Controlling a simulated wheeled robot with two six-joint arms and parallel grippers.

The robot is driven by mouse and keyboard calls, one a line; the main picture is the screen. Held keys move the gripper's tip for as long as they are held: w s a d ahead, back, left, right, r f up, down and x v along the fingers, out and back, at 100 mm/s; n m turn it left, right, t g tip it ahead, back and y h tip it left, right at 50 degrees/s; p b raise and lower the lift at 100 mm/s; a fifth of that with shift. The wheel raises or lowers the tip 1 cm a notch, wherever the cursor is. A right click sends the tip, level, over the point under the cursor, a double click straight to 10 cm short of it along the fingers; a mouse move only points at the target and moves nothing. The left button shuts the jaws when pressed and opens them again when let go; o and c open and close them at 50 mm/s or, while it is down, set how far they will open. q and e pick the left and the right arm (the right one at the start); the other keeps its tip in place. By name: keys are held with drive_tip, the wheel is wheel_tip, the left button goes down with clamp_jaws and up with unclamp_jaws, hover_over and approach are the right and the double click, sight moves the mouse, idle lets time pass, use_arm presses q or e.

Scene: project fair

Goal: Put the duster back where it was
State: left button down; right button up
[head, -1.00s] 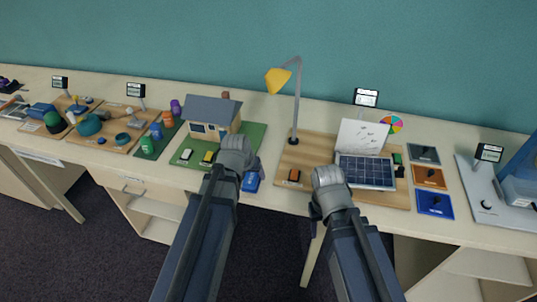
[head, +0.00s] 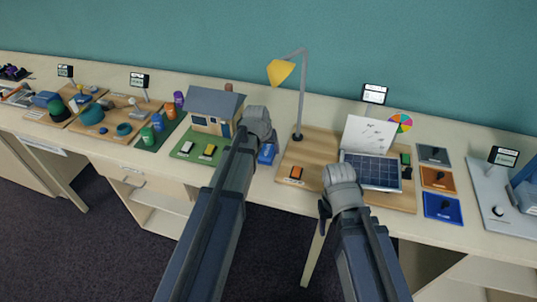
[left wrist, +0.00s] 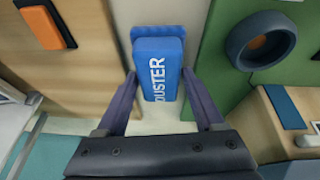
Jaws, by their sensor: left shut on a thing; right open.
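The duster (head: 266,153) is a small blue block with white lettering. It is at the gap between the green house board and the wooden lamp board. In the left wrist view the duster (left wrist: 158,68) sits between my left fingers, its lettering facing the camera. My left gripper (head: 260,130) is shut on it. Whether the duster touches the tabletop, I cannot tell. My right gripper (head: 341,174) is open, over the front of the wooden board near the solar panel; its fingertips are mostly hidden.
The model house (head: 213,112) stands on the green board (head: 180,150) at left. The yellow lamp (head: 281,72) and solar panel (head: 371,172) stand on the wooden board (head: 318,150) at right. A strip of pale tabletop (head: 262,183) lies between the boards.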

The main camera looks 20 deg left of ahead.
use_arm(q)
drive_tip(key=shift+f, duration=0.75)
drive_tip(key=shift+r, duration=0.15)
use_arm(e)
drive_tip(key=shift+f, duration=0.6)
drive_tip(key=shift+f, duration=0.1)
use_arm(q)
drive_tip(key=shift+c, duration=1.4)
unclamp_jaws()
